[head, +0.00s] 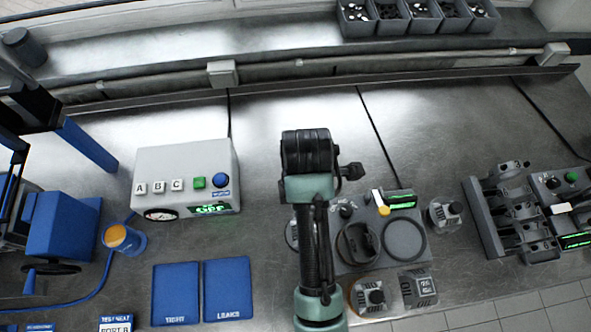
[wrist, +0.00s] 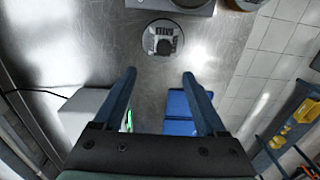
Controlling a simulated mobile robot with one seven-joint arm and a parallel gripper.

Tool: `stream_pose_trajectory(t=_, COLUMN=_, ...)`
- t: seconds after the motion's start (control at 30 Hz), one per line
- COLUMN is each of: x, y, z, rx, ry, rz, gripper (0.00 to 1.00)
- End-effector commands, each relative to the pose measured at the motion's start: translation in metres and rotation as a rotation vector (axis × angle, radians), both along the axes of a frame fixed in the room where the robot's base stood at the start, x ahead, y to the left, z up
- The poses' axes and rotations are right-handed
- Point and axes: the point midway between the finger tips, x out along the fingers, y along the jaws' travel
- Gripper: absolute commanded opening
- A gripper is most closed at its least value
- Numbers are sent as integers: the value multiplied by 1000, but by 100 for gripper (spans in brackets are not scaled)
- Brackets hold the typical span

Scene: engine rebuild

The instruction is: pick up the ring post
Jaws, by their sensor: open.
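My gripper (wrist: 159,76) is open and empty in the wrist view, fingers pointing down at the bench. Just beyond its tips, roughly centred, stands a round grey post (wrist: 163,38) with a dark knob and pale markings; nothing touches it. In the head view it appears to be the piece (head: 292,235) mostly hidden behind my arm. Similar knobbed pieces stand at the right (head: 445,212), at the front (head: 369,297) and beside that one, a block-like piece (head: 418,288) with lettering. I cannot tell by label which is the ring post. My fingers are hidden in the head view.
A grey fixture (head: 384,262) with dark rings lies right of my arm. A white button box (head: 185,172) and two blue mats (head: 227,288) are at the left. A grey engine block (head: 515,222) stands at the far right. Bare bench lies behind the fixture.

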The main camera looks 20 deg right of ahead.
Motion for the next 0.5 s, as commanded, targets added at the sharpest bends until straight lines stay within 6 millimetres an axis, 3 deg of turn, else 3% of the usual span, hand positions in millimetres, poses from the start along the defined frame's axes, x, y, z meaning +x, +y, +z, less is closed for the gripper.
stream_pose_trajectory(t=0.33, x=-2, y=-1, z=-55, rx=1, ry=3, rz=0, gripper=74)
stream_pose_trajectory(t=0.5, x=-1, y=-1, z=-70, rx=1, ry=3, rz=0, gripper=74)
